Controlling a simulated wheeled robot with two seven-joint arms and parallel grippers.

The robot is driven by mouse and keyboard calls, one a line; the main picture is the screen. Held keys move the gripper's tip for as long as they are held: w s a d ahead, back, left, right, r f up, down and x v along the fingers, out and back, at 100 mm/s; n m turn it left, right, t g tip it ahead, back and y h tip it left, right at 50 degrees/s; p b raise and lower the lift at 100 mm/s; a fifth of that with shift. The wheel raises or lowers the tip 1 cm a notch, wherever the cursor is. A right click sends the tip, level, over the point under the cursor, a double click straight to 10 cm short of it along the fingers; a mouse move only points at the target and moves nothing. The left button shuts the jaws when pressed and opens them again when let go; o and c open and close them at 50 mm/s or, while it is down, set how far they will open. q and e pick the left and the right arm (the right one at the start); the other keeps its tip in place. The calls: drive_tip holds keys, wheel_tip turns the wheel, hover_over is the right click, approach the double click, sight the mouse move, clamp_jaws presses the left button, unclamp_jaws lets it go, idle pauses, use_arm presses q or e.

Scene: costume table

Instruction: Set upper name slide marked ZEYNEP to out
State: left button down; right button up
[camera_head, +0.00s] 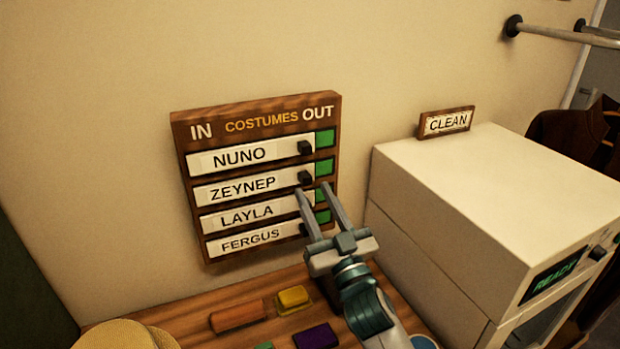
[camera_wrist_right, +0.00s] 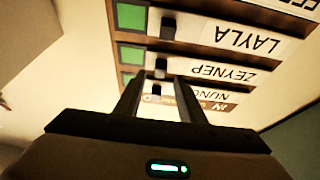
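The brown costume board (camera_head: 325,102) hangs on the wall with IN at its left and OUT at its right. The white ZEYNEP slide (camera_head: 242,188) is second from the top, at the IN side, with green (camera_head: 325,167) showing at its right. Its black knob (camera_head: 304,177) is near its right end. My right gripper (camera_head: 313,187) is open, its fingertips just below that knob in the head view. In the right wrist view the board is upside down, and the ZEYNEP knob (camera_wrist_right: 160,68) appears between the open fingertips (camera_wrist_right: 159,78); contact cannot be told. My left gripper is out of view.
The NUNO slide (camera_head: 240,158) is above and the LAYLA slide (camera_head: 245,216) and FERGUS slide (camera_head: 250,240) below, each with green at its right. A white machine (camera_head: 440,220) stands close at right. Small blocks (camera_head: 294,297) lie on the wooden table below.

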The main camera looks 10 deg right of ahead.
sight(308, 180)
drive_tip(key=shift+p+x, duration=0.4)
drive_tip(key=shift+x, duration=1.4)
clamp_jaws()
